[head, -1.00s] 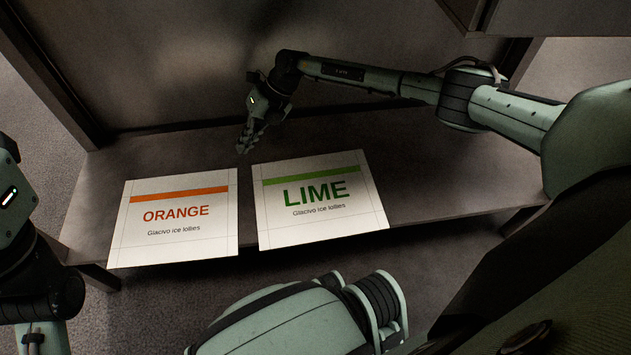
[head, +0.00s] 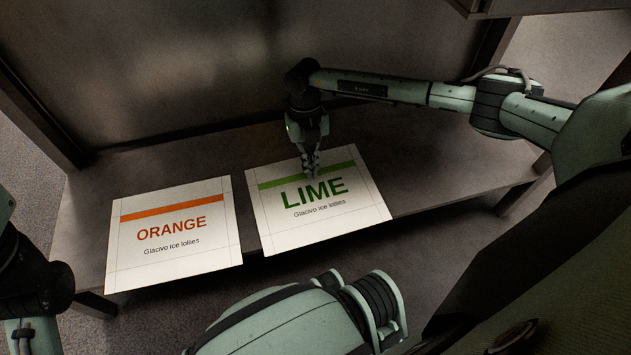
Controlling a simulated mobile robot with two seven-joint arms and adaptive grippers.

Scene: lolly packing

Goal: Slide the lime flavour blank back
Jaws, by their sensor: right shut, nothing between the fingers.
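The lime blank (head: 325,222) is a flat white sheet with a green stripe and the word LIME. It lies on the shelf, and its near edge reaches the shelf's front edge. My right gripper (head: 311,176) is shut and empty, pointing down over the upper middle of the lime blank, by the green stripe. I cannot tell for sure whether its tips touch the sheet. My left gripper is not in view; only part of my left arm shows at the left edge.
The orange blank (head: 175,265) lies to the left of the lime blank, with a narrow gap between them. Its near edge hangs at the shelf's front. The dark shelf (head: 420,180) is bare behind and to the right of the blanks. A back panel (head: 180,70) rises behind.

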